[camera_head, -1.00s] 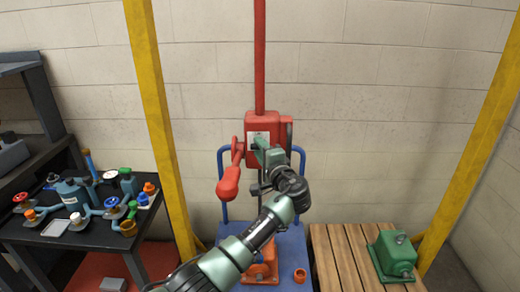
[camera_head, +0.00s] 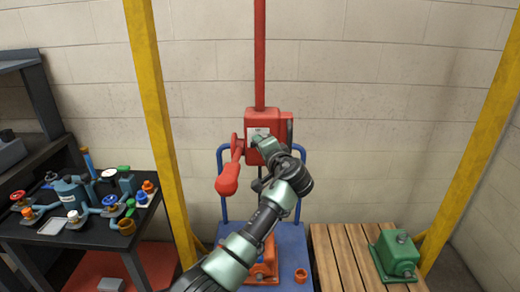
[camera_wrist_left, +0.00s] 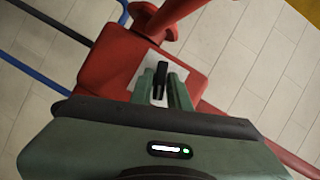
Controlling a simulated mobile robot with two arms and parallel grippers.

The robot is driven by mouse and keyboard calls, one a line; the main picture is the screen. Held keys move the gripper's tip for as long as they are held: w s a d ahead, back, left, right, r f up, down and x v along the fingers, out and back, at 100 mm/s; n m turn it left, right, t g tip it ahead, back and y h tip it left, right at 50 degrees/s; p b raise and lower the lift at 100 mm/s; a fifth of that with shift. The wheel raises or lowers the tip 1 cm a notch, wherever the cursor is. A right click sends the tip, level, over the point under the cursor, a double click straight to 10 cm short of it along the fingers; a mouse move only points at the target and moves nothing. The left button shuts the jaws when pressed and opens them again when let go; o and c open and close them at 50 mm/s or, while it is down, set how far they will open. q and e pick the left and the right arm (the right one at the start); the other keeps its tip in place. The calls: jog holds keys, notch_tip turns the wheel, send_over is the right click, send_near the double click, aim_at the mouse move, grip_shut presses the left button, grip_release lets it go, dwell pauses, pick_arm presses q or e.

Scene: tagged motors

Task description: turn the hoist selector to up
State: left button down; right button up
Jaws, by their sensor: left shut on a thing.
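The red hoist box (camera_head: 271,117) hangs on a red pole and has a white label plate (camera_head: 257,132) on its front. In the left wrist view the box (camera_wrist_left: 110,65) shows tilted, with the black selector handle (camera_wrist_left: 161,75) standing on the plate (camera_wrist_left: 147,68). My left gripper (camera_head: 260,142) is at the front of the box. In the wrist view its green fingers (camera_wrist_left: 165,88) are shut on the selector handle, one on each side. In the head view the gripper hides the selector. My right gripper is not in view.
A red lever with a thick grip (camera_head: 228,180) hangs from the box's left side. Yellow posts (camera_head: 160,120) stand left and right. A blue cart (camera_head: 295,245) is below the box, beside a wooden pallet (camera_head: 345,255) with a green motor (camera_head: 397,254). A black table (camera_head: 45,233) holds valves.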

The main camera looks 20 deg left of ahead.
pick_arm(q)
jog(key=shift+s+a+r+n+h+p, duration=0.1)
jog(key=shift+n+h+p, duration=0.4)
jog(key=shift+n+h, duration=0.85)
jog(key=shift+w+a+n+h+p, duration=0.1)
jog(key=shift+n+h+p, duration=0.5)
jog(key=shift+n, duration=1.3)
jog(key=shift+s+a+r+n+h+p, duration=0.1)
jog(key=shift+n+h+p, duration=0.3)
jog(key=shift+n+h, duration=1)
jog(key=shift+f+n+y, duration=0.1)
jog(key=shift+n+y, duration=0.15)
jog(key=shift+n, duration=0.1)
jog(key=c, duration=1.5)
grip_release()
jog(key=shift+o, duration=0.2)
